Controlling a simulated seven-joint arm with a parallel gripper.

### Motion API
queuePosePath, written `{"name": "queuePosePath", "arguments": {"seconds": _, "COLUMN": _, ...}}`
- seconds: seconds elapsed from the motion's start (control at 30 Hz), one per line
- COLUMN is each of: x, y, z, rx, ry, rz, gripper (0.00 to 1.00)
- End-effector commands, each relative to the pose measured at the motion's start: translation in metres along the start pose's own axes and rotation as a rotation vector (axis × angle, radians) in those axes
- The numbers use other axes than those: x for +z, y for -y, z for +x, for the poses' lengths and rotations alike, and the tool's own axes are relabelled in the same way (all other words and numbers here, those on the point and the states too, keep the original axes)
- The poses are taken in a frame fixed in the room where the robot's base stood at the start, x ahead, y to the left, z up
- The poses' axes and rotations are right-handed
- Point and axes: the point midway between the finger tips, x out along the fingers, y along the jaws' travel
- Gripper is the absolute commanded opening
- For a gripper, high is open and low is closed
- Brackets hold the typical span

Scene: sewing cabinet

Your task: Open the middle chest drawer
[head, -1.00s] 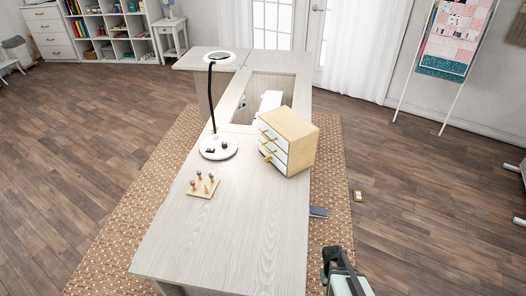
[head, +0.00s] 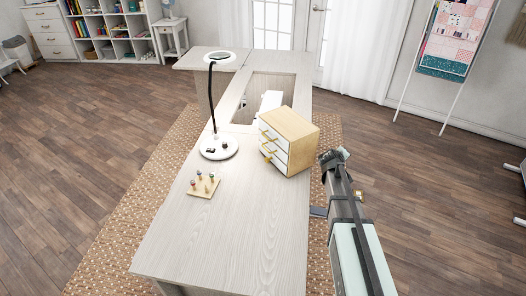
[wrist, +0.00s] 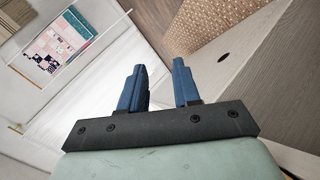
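A small chest (head: 299,128) with a light wood body and several white drawers stands on the pale wooden table. Its drawer fronts face left and toward the viewer, with yellow handles. The middle drawer (head: 271,147) looks closed. My gripper (head: 333,156) is just right of the chest, past the table's right edge, apart from it. In the wrist view my gripper (wrist: 160,88) shows two blue fingers spread apart with nothing between them. The chest does not show in the wrist view.
A desk lamp (head: 218,147) with a white base stands left of the chest. A thread-spool board (head: 204,186) lies nearer. The table (head: 230,240) is bare at its near end and has an opening behind the chest. A quilt rack (head: 455,40) stands far right.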

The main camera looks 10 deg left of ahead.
Motion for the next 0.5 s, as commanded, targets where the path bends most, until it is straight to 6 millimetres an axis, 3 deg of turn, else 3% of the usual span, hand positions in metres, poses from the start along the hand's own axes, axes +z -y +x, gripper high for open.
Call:
{"name": "queuePosePath", "arguments": {"seconds": 0.03, "x": -0.022, "y": -0.023, "z": -0.004, "rx": 0.037, "ry": -0.035, "rz": -0.015, "gripper": 0.32}}
{"name": "queuePosePath", "arguments": {"seconds": 0.1, "x": -0.046, "y": -0.05, "z": -0.012, "rx": 0.086, "ry": -0.077, "rz": -0.042, "gripper": 0.32}}
{"name": "queuePosePath", "arguments": {"seconds": 0.27, "x": -0.1, "y": -0.108, "z": -0.038, "rx": 0.195, "ry": -0.171, "rz": -0.101, "gripper": 0.32}}
{"name": "queuePosePath", "arguments": {"seconds": 0.4, "x": -0.152, "y": -0.146, "z": -0.077, "rx": 0.288, "ry": -0.272, "rz": -0.164, "gripper": 0.32}}
{"name": "queuePosePath", "arguments": {"seconds": 0.5, "x": -0.196, "y": -0.157, "z": -0.121, "rx": 0.349, "ry": -0.37, "rz": -0.221, "gripper": 0.32}}
